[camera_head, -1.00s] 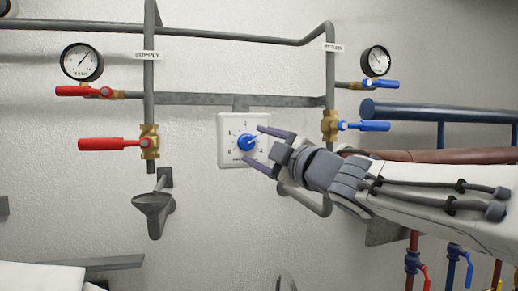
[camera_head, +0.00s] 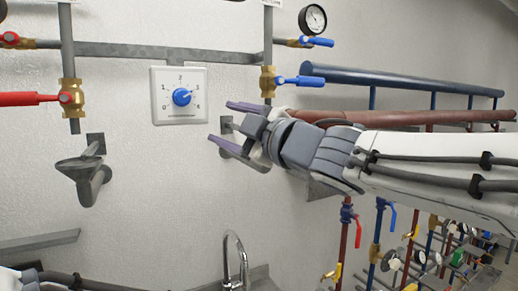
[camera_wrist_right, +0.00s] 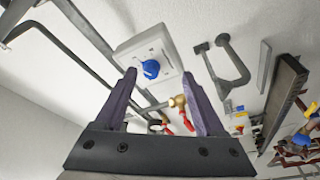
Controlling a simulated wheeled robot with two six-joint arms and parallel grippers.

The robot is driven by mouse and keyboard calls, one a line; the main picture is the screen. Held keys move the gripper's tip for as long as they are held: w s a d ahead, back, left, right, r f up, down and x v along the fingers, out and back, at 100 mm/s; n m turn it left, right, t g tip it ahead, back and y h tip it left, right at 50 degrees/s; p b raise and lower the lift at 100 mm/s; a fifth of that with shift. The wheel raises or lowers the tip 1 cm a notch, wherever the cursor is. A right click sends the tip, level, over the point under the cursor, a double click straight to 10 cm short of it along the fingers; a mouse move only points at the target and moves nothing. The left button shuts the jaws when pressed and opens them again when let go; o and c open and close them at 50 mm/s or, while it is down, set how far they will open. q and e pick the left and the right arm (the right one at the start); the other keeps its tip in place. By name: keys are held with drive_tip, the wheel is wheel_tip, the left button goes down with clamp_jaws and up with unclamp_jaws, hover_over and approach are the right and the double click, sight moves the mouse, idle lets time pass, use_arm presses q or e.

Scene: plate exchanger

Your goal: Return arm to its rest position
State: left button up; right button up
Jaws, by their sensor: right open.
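My right gripper (camera_head: 222,122) is open and empty, just right of and below the white dial panel (camera_head: 159,115) in the head view. Its purple fingers point left and are apart from the blue knob (camera_head: 182,97) on the panel. In the right wrist view, the gripper (camera_wrist_right: 158,78) shows two spread fingers with nothing between them in its grasp. The blue knob (camera_wrist_right: 151,69) appears beyond the fingertips. My right arm stretches in from the right edge. A piece of my left arm shows at the bottom left, but its gripper is out of view.
A red-handled valve (camera_head: 70,98) is at left, a blue-handled valve (camera_head: 268,82) right of the panel. A faucet (camera_head: 236,262) is below. Blue and red pipes (camera_head: 400,80) run behind my arm.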

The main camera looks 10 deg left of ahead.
drive_tip(key=s+d+f+m+g+h+b, duration=0.1)
drive_tip(key=d+f+m+h, duration=0.25)
drive_tip(key=f, duration=0.65)
drive_tip(key=s+d+f+m+g+h+b, duration=0.1)
drive_tip(key=s+d+f+m+g+h, duration=0.2)
drive_tip(key=f, duration=0.7)
drive_tip(key=d+f+m+h+b, duration=0.15)
drive_tip(key=f+m+h, duration=0.25)
drive_tip(key=f, duration=0.6)
drive_tip(key=s+d+f+m+g+h, duration=0.1)
drive_tip(key=s+d+f+g, duration=0.1)
drive_tip(key=s+f, duration=0.3)
drive_tip(key=s+d+f+m+g+h+b, duration=0.1)
drive_tip(key=s+d+f+g, duration=0.2)
drive_tip(key=s+f, duration=0.3)
drive_tip(key=s+d+f+m+g+h, duration=0.1)
drive_tip(key=s+d+f+g, duration=0.1)
drive_tip(key=s+f, duration=0.3)
drive_tip(key=s+g, duration=0.1)
drive_tip(key=s, duration=0.3)
drive_tip(key=shift+s+d+f+m+g, duration=0.3)
drive_tip(key=shift+s+f+m+g, duration=0.05)
drive_tip(key=shift+g, duration=0.05)
